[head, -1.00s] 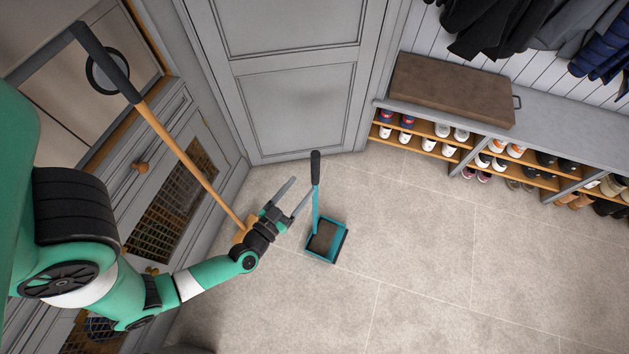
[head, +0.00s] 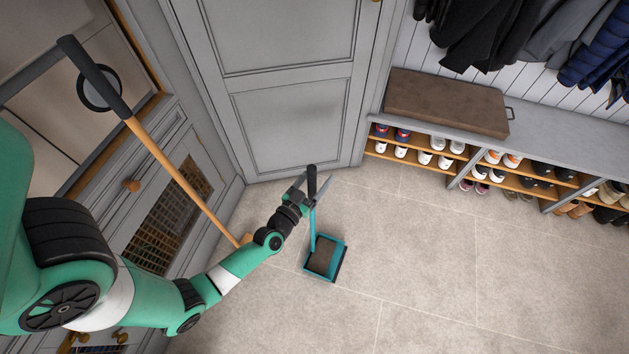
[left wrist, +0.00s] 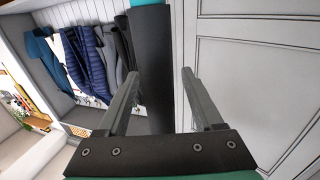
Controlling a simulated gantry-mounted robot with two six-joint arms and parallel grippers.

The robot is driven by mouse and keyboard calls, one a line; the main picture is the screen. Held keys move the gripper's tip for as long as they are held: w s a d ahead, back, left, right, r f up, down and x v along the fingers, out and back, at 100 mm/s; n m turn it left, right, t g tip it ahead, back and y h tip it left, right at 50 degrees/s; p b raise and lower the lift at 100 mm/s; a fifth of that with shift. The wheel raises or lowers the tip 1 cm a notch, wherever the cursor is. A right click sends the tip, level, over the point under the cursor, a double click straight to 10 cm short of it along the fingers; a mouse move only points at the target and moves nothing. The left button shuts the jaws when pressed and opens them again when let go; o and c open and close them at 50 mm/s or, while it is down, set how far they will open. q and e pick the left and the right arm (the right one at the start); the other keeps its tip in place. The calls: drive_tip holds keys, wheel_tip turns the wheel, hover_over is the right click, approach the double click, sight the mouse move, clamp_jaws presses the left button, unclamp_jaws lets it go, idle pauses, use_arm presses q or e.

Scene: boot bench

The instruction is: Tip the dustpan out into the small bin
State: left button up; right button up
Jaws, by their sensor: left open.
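The teal dustpan (head: 341,262) stands on the tiled floor with brown dirt (head: 321,261) in its pan. Its upright handle ends in a dark grip (head: 312,177). My left gripper (head: 311,185) is open at this grip, with one finger showing on either side of it in the head view. In the left wrist view the dark grip (left wrist: 152,65) lies between the open fingers (left wrist: 160,85), nearer the left one. I cannot tell whether either finger touches it. My right gripper and the small bin are not in view.
A long wooden-handled tool (head: 175,175) leans by the grey cabinets at left. A grey door (head: 290,110) stands behind the dustpan. A shoe bench (head: 550,135) with a brown cushion (head: 445,103) stands at right. The floor (head: 440,280) right of the dustpan is clear.

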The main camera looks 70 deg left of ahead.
use_arm(q)
clamp_jaws()
idle(1.3)
drive_tip(key=shift+r, duration=0.1)
wheel_tip(320, 180, up, 4)
drive_tip(key=p, duration=0.4)
drive_tip(key=shift+d, duration=0.15)
